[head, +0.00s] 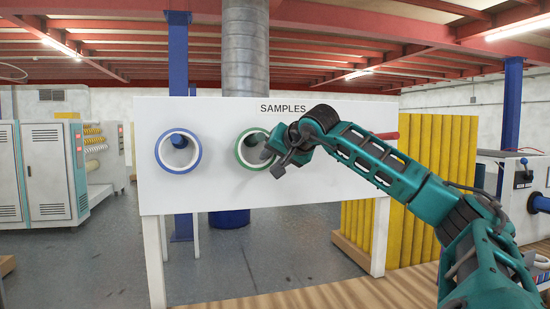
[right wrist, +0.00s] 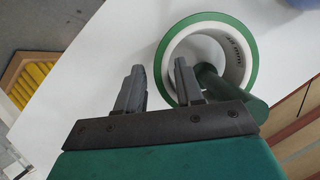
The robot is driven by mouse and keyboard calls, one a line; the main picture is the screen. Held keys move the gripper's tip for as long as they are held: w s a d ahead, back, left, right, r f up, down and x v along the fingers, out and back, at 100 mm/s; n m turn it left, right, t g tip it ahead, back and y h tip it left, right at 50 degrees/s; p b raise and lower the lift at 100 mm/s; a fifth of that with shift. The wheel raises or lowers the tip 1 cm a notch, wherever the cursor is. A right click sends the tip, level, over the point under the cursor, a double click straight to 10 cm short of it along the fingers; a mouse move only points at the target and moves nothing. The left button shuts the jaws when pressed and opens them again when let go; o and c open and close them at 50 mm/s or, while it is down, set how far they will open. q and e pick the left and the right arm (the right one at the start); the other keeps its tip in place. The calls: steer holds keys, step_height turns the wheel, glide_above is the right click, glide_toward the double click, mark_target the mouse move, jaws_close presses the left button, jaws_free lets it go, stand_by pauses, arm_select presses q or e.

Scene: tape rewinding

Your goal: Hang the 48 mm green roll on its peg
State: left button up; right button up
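The green roll (head: 241,153) is a white-cored ring with a green outer band, at the white board's middle. In the right wrist view the roll (right wrist: 165,50) is around a dark green peg (right wrist: 235,97), whose end sticks out past the ring. Dark print shows inside the core. My right gripper (head: 279,158) is in front of the roll's right side in the head view. In the right wrist view my right gripper (right wrist: 158,80) is open, with a gap between its fingers and nothing held. One finger overlaps the ring's edge. My left gripper is not in view.
The white board (head: 215,190) carries a SAMPLES label (head: 283,108). A blue roll (head: 161,153) hangs on a peg to the left. A red peg (head: 388,135) sticks out on the right, behind my right arm. Yellow stacks (head: 430,150) stand behind the board's right end.

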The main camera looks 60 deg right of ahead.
steer(key=shift+o, duration=1)
arm_select(q)
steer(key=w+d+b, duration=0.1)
steer(key=b, duration=0.2)
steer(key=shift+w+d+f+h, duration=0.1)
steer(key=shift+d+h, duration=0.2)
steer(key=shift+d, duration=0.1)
arm_select(e)
steer(key=v, duration=1.3)
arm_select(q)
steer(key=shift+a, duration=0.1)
arm_select(e)
steer(key=shift+w+r, duration=0.1)
